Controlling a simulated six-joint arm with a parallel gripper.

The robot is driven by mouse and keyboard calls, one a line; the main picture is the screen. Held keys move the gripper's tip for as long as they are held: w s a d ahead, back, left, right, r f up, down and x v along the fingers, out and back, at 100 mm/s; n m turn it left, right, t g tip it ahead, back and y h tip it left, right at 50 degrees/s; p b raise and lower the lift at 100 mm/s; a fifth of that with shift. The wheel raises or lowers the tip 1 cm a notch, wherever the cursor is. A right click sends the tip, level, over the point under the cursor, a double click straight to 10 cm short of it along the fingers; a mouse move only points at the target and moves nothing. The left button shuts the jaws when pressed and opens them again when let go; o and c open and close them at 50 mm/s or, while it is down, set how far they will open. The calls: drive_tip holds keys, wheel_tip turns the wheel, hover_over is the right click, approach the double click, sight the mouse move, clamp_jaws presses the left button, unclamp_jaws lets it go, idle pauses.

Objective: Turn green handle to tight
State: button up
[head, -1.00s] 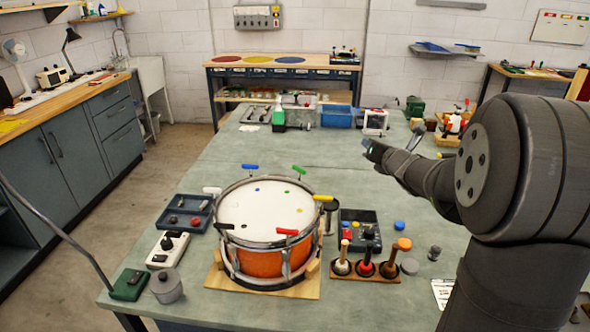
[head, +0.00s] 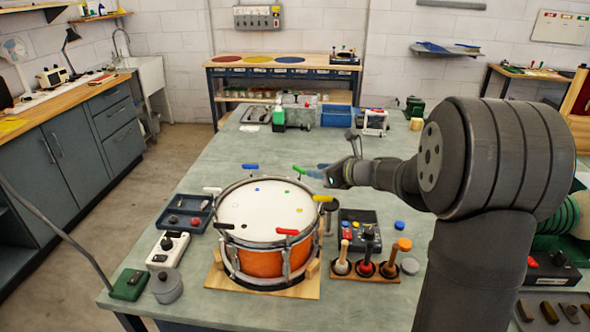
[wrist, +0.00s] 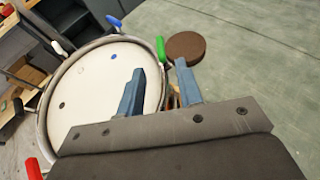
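The drum (head: 265,262) has an orange shell, a white head and a metal rim, and sits on a wooden board. The green handle (head: 299,169) stands at the rim's far right side. My gripper (head: 316,173) is just right of it, close to the rim. In the wrist view the green handle (wrist: 160,46) shows just beyond the gap between my two blue-grey fingers (wrist: 160,68). The fingers are apart with nothing between them, and I see no contact with the handle. The handle's lower part is not clear. No tight mark is readable.
Other rim handles are blue (head: 250,166), yellow (head: 323,198), red (head: 287,231), black (head: 223,226) and white (head: 212,190). A brown round-topped object (wrist: 185,46) stands close beside my right finger. A control box (head: 358,228) and plunger-like tools (head: 366,268) are right of the drum.

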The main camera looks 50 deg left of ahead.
sight(293, 168)
drive_tip(key=x, duration=1)
drive_tip(key=shift+a+f, duration=0.2)
drive_tip(key=shift+a, duration=0.15)
clamp_jaws()
